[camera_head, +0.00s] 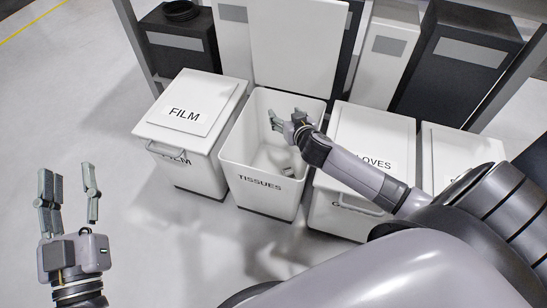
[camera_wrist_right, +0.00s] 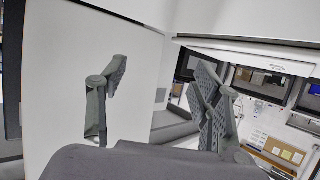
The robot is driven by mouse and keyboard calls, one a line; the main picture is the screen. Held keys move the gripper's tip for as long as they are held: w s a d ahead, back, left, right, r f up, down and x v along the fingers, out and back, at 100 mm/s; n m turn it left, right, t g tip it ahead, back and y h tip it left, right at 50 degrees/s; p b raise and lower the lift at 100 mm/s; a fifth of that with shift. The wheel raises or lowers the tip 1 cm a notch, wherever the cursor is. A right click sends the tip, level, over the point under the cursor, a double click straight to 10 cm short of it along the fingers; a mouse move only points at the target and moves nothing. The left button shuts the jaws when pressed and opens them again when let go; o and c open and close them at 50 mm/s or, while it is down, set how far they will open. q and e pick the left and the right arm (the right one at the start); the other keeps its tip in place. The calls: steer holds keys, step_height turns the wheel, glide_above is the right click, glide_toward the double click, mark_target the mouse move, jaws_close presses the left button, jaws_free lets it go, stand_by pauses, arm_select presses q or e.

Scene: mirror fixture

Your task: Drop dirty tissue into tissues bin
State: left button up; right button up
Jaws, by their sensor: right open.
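The white tissues bin (camera_head: 256,184), labelled TISSUES, stands on the floor with its lid (camera_head: 298,45) raised upright behind it. My right gripper (camera_head: 284,118) is over the bin's open mouth. In the right wrist view its two fingers (camera_wrist_right: 163,75) are spread with nothing between them. Inside the bin, a pale crumpled-looking shape (camera_head: 268,158) and a small grey patch show low down; I cannot tell surely whether either is the dirty tissue. My left gripper (camera_head: 67,178) is open and empty, above the floor at the left, away from the bins.
The closed film bin (camera_head: 190,115) stands left of the tissues bin. The gloves bin (camera_head: 372,140) stands right of it, under my right forearm, with another white bin (camera_head: 450,150) further right. Dark bins stand behind. The floor at the left is clear.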

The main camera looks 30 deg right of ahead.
steer(key=v, duration=0.9)
steer(key=shift+s, duration=0.25)
